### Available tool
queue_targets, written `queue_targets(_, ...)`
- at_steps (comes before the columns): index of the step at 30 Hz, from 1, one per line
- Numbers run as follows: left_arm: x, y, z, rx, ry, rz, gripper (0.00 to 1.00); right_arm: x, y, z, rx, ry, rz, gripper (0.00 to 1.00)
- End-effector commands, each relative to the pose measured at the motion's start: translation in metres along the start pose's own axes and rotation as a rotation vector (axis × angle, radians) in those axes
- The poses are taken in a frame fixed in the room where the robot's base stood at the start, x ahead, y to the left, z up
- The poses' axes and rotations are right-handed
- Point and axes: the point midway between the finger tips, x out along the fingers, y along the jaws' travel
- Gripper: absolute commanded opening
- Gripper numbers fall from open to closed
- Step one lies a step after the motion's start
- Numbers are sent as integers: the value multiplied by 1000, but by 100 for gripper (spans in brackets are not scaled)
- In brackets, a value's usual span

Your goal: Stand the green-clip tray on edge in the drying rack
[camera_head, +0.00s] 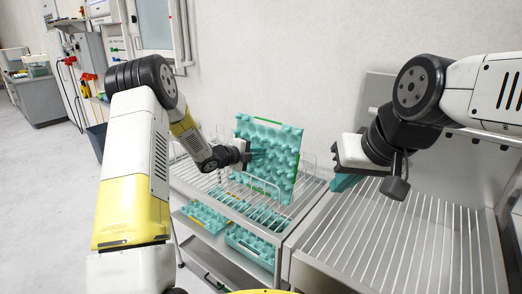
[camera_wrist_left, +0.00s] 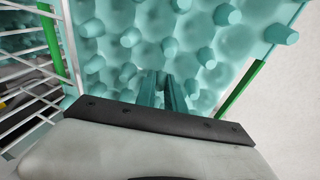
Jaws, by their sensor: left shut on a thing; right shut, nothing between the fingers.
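The teal egg tray (camera_head: 283,133) with green clips on its edges is on edge, nearly upright and slightly tilted, at the wire drying rack (camera_head: 212,182). My left gripper (camera_head: 254,156) is shut on the tray at its bumpy face. In the left wrist view the tray (camera_wrist_left: 205,60) fills the upper part, with the fingers (camera_wrist_left: 164,90) against it and a green clip (camera_wrist_left: 240,88) at its right edge. The tray's lower edge is among the rack's wires; I cannot tell whether it rests there. My right gripper (camera_head: 345,182) is shut and empty, over the right-hand rack.
More teal trays (camera_head: 250,243) lie on the shelf below the rack. A slatted metal rack (camera_head: 385,235) stands to the right, mostly empty. A plain wall (camera_head: 270,60) is close behind. Wire dividers (camera_wrist_left: 45,85) stand left of the tray in the wrist view.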

Motion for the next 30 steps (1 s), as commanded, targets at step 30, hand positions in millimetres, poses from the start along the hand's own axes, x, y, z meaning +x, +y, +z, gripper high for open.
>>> queue_targets(30, 0, 1, 0, 0, 0, 0, 39, 0, 0, 0, 0, 0, 0, 0)
